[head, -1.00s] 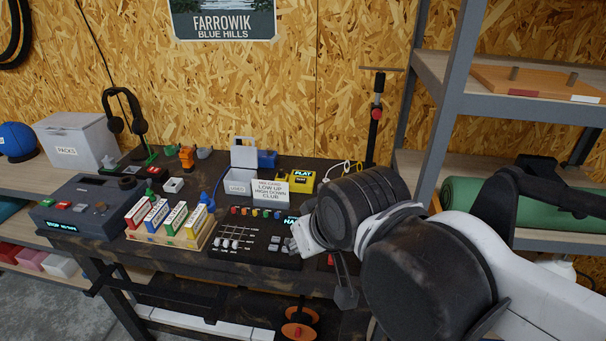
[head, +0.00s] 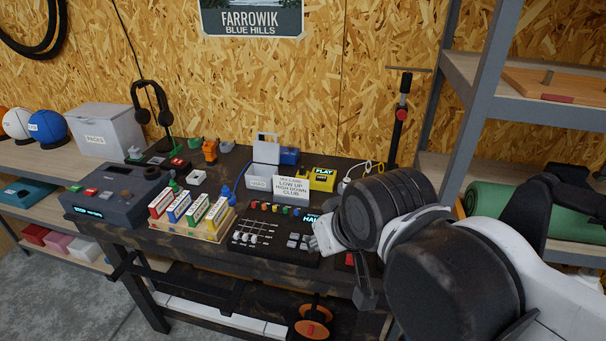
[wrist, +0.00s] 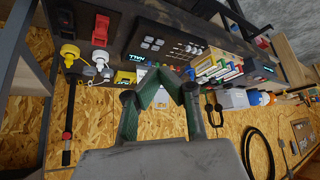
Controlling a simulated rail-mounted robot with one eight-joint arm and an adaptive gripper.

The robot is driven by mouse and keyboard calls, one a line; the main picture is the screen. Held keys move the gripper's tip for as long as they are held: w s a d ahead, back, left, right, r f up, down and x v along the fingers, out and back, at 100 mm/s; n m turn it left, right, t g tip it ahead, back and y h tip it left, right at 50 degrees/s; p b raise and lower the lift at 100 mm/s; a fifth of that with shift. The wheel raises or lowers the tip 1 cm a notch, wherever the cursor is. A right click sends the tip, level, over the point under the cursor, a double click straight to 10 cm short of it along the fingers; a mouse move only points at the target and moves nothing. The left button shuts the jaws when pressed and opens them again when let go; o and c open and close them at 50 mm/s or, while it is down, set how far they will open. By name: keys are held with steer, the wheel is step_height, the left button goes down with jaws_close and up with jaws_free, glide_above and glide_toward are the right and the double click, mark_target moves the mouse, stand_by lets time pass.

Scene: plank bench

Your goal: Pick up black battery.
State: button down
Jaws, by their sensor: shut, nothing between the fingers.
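I cannot pick out a black battery with certainty in either view. Small items crowd the dark plank bench (head: 283,262), and some are too small or dark to tell. My gripper (head: 366,292) hangs at the bench's front right in the head view, right of the black slider panel (head: 262,238). In the wrist view my gripper (wrist: 158,78) has its green-black fingers brought together at the tips, with nothing seen between them. The bench top lies beyond the fingers there, apart from them.
A white open-lidded box labelled USED (head: 259,183) stands behind a white sign card (head: 292,189). A yellow PLAY box (head: 322,179) is beside it. Several coloured cartridges stand in a wooden rack (head: 207,229). A grey console (head: 118,202) is at left, metal shelving (head: 479,105) at right.

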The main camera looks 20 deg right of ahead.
steer(key=c, duration=1.5)
jaws_free()
steer(key=shift+o, duration=0.2)
